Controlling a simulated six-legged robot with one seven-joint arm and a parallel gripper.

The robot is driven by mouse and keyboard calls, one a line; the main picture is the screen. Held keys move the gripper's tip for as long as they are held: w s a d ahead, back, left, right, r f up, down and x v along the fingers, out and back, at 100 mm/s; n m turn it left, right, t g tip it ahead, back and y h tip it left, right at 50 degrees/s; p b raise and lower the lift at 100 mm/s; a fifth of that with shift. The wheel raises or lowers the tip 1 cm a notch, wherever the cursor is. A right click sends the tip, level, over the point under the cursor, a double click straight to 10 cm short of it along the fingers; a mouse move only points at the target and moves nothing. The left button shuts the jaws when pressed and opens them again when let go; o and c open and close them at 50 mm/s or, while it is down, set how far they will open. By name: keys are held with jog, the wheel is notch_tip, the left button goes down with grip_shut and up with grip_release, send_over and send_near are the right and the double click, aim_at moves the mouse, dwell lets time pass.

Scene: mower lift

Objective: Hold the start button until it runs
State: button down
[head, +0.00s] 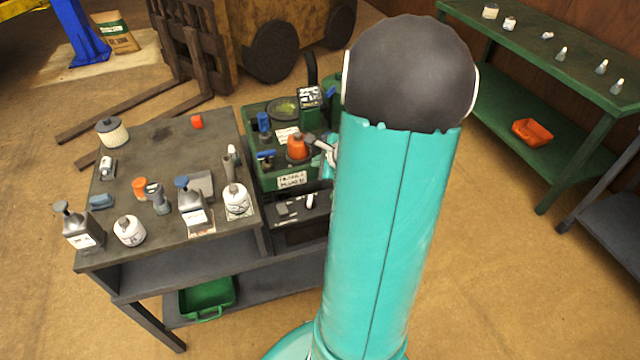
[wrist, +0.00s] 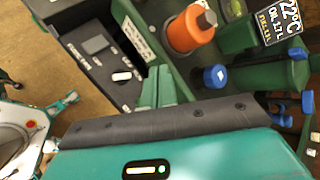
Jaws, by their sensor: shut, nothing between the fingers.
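An orange cap-like part (wrist: 188,32) and a blue knob (wrist: 216,77) stand close by the fingers. A grey table (head: 140,165) with several bottles stands left of the machine. A green bench (head: 560,75) is at the right, with open floor between.

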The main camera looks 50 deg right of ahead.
jog(key=s+d+f+m+h, duration=0.1)
jog(key=s+d+f+m, duration=0.2)
jog(key=d, duration=0.1)
jog(key=shift+s+d+f, duration=0.15)
jog(key=shift+s+d, duration=0.05)
jog(key=shift+d, duration=0.15)
jog(key=shift+f, duration=4.4)
jog(key=shift+f, duration=0.4)
jog(key=shift+f, duration=0.5)
jog(key=shift+r, duration=0.9)
